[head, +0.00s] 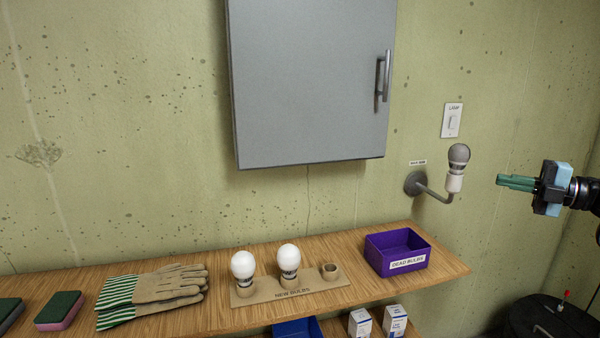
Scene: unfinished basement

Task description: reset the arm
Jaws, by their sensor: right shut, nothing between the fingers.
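My right gripper (516,182) is at the right of the head view, its green fingers pointing left and shut with nothing between them. It is in front of the wall, right of the wall lamp (433,192) and apart from it. The lamp holds a grey-looking bulb (459,156) in a white socket, upright on a bent grey arm. My left gripper is not in view.
A wooden shelf (225,310) bears gloves (155,290), sponges, a "NEW BULBS" holder (318,284) with two white bulbs and one empty socket, and a purple "DEAD BULBS" bin (373,258) that looks empty. A grey cabinet (308,80) and a lamp switch (452,121) are on the wall.

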